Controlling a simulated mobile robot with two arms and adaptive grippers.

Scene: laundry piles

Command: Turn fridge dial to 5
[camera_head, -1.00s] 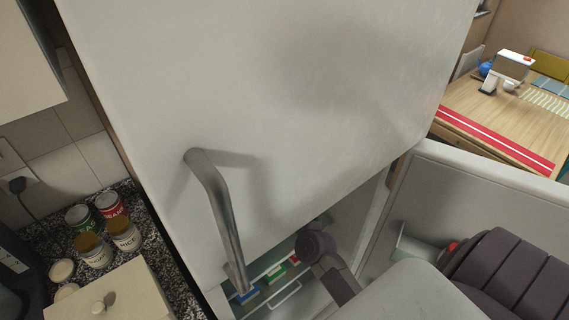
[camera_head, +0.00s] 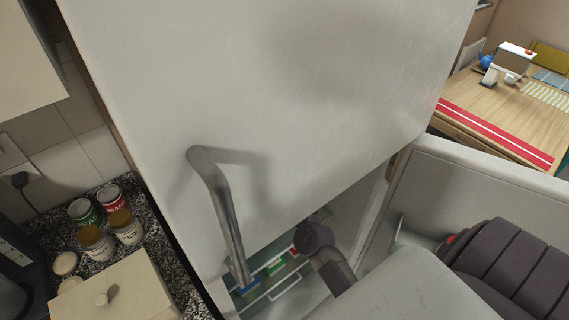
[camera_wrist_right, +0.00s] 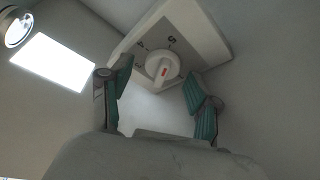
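In the right wrist view, the white round fridge dial (camera_wrist_right: 158,67) with a small red mark sits on a pale housing (camera_wrist_right: 198,30). Dark numbers are printed around it; a 5 is legible above the dial and what looks like a 4 is at its upper left. My right gripper (camera_wrist_right: 157,72) has its two teal-padded fingers apart, one on each side of the dial, with visible gaps to it. In the head view my right arm reaches into the open lower fridge compartment, and the gripper is hidden there. My left gripper is not in view.
The closed upper fridge door (camera_head: 290,90) has a metal handle (camera_head: 220,205). The open lower door (camera_head: 480,180) stands at right. Small coloured packs (camera_head: 275,268) lie inside the fridge. Cans and jars (camera_head: 105,220) stand on the counter at left. A lit panel (camera_wrist_right: 52,62) glows inside the fridge.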

